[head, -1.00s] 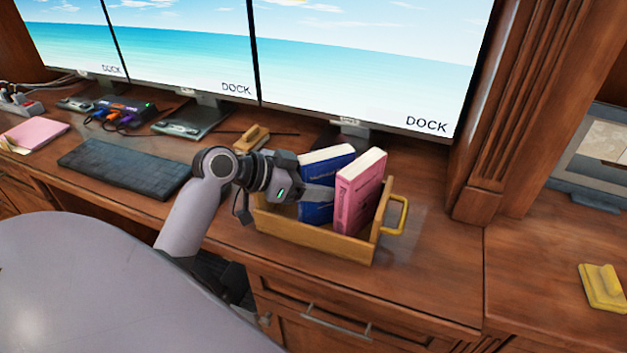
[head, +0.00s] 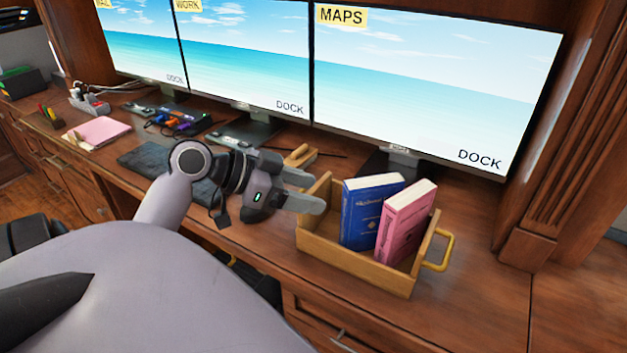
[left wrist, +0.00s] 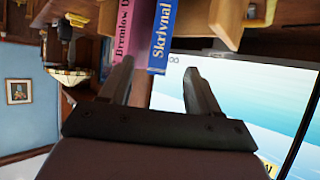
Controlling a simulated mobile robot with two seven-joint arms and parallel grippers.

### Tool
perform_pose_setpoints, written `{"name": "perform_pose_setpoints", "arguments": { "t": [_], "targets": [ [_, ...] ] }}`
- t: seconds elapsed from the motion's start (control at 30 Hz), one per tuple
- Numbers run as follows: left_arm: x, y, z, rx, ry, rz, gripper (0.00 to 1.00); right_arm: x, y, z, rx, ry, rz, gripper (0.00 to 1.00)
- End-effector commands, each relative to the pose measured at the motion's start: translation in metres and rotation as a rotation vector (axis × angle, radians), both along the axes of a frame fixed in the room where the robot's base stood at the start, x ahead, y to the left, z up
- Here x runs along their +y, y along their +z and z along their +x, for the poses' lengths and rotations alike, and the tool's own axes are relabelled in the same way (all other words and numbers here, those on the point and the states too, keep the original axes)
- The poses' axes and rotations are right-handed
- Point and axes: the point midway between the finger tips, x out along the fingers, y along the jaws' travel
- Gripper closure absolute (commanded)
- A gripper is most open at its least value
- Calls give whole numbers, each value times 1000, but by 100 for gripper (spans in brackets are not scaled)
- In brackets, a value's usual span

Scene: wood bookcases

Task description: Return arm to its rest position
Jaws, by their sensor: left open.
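My left arm reaches in from the left in the head view. Its gripper (head: 308,190) is open and empty, above the desk just left of a wooden crate (head: 357,270). A blue book (head: 362,215) and a pink book (head: 404,222) stand upright side by side in the crate. In the left wrist view the two fingers of the open gripper (left wrist: 160,88) show, with the blue book (left wrist: 165,35) and the pink book (left wrist: 127,35) beyond them. My right gripper is not in view.
Several monitors (head: 420,90) line the back of the desk. A dark keyboard (head: 150,160) lies partly behind my arm. Bare desk (head: 480,270) shows right of the crate.

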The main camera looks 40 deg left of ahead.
Motion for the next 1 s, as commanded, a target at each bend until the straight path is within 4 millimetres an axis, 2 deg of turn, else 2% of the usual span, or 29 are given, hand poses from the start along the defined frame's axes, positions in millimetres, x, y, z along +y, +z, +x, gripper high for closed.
{"name": "perform_pose_setpoints", "arguments": {
  "t": [0.47,0.57,0.67,0.77,0.9,1.0],
  "targets": [
    [0,0,0,0,0,0,38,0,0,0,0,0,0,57],
    [-3,-8,-1,22,3,3,38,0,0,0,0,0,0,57],
    [-14,-33,-7,96,18,21,38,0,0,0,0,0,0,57],
    [-31,-72,-21,216,50,56,38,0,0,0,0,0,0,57],
    [-58,-124,-51,389,110,120,38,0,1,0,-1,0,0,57],
    [-74,-151,-74,483,155,162,38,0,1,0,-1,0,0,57]
  ]
}}
